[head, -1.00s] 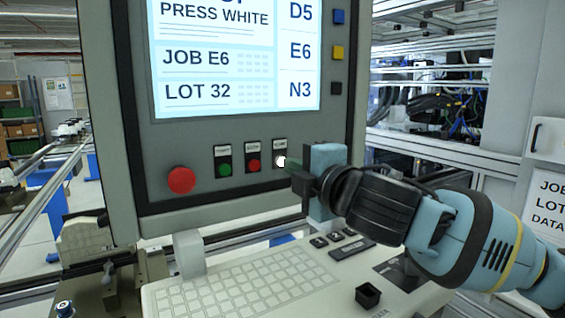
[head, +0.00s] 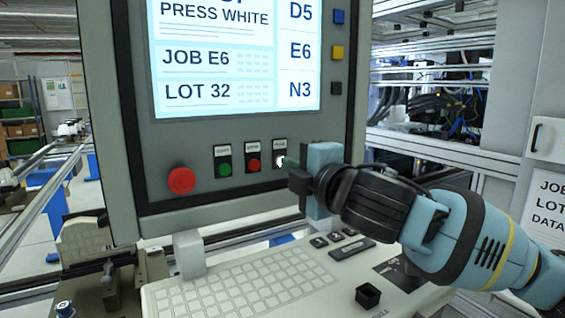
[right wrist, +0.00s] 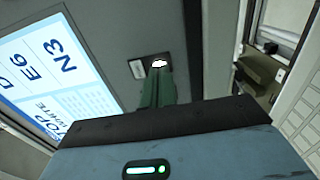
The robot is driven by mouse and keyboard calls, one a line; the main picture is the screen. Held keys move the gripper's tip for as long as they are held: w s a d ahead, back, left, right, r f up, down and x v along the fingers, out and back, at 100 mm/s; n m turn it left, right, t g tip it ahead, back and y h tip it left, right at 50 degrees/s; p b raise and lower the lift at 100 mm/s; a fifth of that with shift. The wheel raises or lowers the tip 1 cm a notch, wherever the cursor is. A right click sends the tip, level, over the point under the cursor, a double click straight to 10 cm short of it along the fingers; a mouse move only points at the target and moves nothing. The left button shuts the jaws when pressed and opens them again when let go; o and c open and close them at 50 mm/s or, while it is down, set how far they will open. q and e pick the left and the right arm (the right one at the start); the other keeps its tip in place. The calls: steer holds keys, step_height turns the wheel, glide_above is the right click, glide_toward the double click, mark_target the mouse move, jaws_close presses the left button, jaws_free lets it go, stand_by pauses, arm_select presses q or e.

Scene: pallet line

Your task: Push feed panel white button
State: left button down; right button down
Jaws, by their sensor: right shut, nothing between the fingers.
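The feed panel (head: 222,199) stands upright with a lit screen (head: 236,60) reading "PRESS WHITE", "JOB E6" and "LOT 32". Its white button (head: 279,161) is the rightmost of the small row under the screen. My right gripper (head: 291,162) is shut and empty, its greenish fingertips right at the white button and partly covering it. In the right wrist view the green fingers (right wrist: 158,91) point at the white button (right wrist: 159,63), whose upper part shows just beyond the tips. I cannot tell whether they touch. My left gripper is not in view.
A green button (head: 224,168), a red button (head: 254,165) and a large red mushroom button (head: 181,181) sit left of the white one. Blue, yellow and black keys line the screen's right side. A keyboard (head: 245,285) lies below the panel.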

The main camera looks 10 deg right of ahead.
steer(key=shift+w+a, duration=0.25)
steer(key=shift+w, duration=0.35)
stand_by(0.5)
steer(key=shift+v, duration=2.5)
